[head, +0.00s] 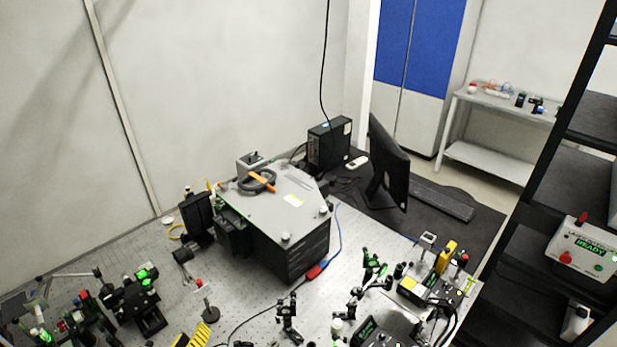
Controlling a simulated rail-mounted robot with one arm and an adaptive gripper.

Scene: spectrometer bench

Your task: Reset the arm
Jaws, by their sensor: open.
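My gripper cannot be made out in the head view, the only view given. The spectrometer bench (120,270), a grey perforated optical table, spreads across the lower part of the picture. A large grey-topped, dark-sided instrument box (285,225) stands on it near the middle, with a dark cable loop and an orange item on its lid.
Optical mounts (140,300) crowd the bench's left front, and more stand at the right front near a yellow device (446,257). A monitor (388,165) and keyboard (441,199) are behind. A black rack (560,150) at right holds a box reading READY (583,248).

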